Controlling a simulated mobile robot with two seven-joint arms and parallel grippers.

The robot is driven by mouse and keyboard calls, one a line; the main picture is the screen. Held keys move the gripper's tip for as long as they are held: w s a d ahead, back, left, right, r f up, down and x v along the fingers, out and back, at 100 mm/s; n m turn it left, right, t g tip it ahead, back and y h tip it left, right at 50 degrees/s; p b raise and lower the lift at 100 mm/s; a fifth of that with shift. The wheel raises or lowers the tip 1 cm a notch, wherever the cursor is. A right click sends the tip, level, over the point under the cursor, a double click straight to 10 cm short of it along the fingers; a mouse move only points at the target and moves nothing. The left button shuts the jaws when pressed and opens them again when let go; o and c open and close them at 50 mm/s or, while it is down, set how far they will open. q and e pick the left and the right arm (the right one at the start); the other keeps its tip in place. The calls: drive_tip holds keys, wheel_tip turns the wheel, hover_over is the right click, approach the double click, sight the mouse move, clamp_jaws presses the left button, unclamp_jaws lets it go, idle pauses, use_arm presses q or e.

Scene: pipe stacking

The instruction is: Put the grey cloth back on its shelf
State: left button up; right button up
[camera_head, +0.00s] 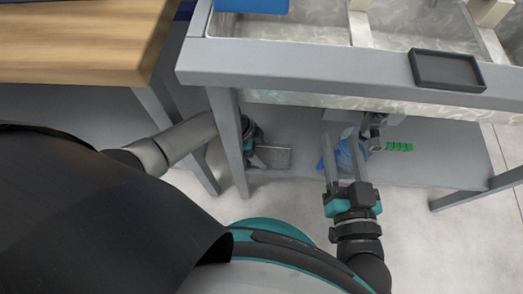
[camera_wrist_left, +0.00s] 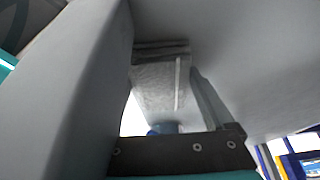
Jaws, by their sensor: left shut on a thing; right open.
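The grey cloth (camera_head: 272,157) is a small flat folded piece at the lower shelf under the sink table, just right of the front table leg. My left gripper (camera_head: 255,154) reaches in behind that leg and is shut on the cloth. The cloth also shows in the left wrist view (camera_wrist_left: 160,88), between the fingers. I cannot tell whether it touches the shelf (camera_head: 440,165). My right gripper (camera_head: 346,158) is open and empty, pointing at the shelf's front edge, right of the cloth.
The near table leg (camera_head: 230,140) stands close to my left forearm. A blue item (camera_head: 347,152) and a green item (camera_head: 399,147) are on the shelf beyond my right gripper. A black tray (camera_head: 446,70) is on the sink edge. A wooden table (camera_head: 80,40) is at left.

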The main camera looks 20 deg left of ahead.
use_arm(q)
drive_tip(key=o, duration=1.2)
drive_tip(key=shift+r, duration=0.1)
